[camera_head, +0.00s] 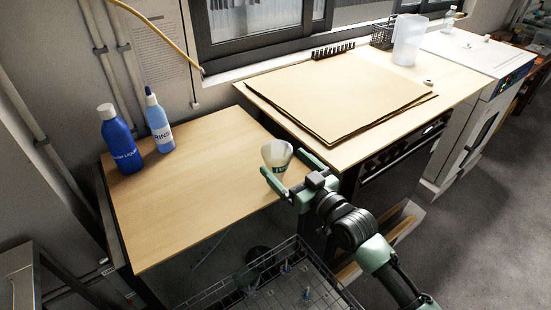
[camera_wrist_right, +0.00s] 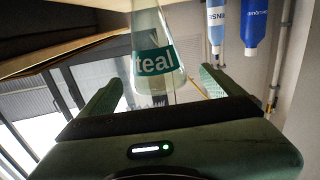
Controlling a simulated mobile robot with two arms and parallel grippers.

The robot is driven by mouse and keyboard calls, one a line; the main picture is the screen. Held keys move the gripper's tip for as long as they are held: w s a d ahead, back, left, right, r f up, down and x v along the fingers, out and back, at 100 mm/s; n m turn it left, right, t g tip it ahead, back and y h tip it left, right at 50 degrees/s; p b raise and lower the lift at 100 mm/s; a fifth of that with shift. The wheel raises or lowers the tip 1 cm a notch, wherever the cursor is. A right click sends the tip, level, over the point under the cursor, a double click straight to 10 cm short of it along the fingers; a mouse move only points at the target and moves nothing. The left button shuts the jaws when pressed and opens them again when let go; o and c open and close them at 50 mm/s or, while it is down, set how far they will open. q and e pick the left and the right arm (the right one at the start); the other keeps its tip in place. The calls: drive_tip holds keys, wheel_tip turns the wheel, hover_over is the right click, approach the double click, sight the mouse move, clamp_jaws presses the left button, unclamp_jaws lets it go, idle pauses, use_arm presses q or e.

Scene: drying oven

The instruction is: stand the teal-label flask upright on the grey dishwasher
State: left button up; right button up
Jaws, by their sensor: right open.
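The teal-label flask (camera_head: 277,153) is clear and conical, with its wide end up and its neck down in the head view. In the right wrist view, which appears inverted, the flask (camera_wrist_right: 155,50) shows its teal label. My right gripper (camera_head: 277,174) is open, with the flask between its fingers in the picture. A gap shows on both sides in the wrist view (camera_wrist_right: 156,95). What supports the flask is hidden. I cannot tell for sure which unit is the grey dishwasher; a pale appliance (camera_head: 465,58) with a control panel stands at far right. My left gripper is not in view.
A wooden table (camera_head: 185,215) carries a blue bottle (camera_head: 120,145) and a light blue rinse bottle (camera_head: 158,122). A wire basket (camera_head: 205,300) with pegs is below. Cardboard sheets (camera_head: 335,95), a clear beaker (camera_head: 407,40) and a black basket (camera_head: 383,34) are on the right-hand top.

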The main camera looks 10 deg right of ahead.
sight(277, 150)
drive_tip(key=x, duration=0.4)
drive_tip(key=shift+w+d+f+p, duration=0.1)
drive_tip(key=shift+d+f+p, duration=0.05)
drive_tip(key=shift+p, duration=0.25)
drive_tip(key=shift+w+f, duration=0.1)
drive_tip(key=shift+w, duration=0.25)
drive_tip(key=shift+w+a, duration=0.1)
drive_tip(key=shift+a, duration=0.15)
drive_tip(key=c, duration=1.7)
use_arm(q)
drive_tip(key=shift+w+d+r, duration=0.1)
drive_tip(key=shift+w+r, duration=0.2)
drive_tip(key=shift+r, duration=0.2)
use_arm(e)
drive_tip(key=shift+r, duration=0.45)
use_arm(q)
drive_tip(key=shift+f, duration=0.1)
use_arm(e)
wheel_tip(277, 150, up, 19)
drive_tip(key=shift+r, duration=0.1)
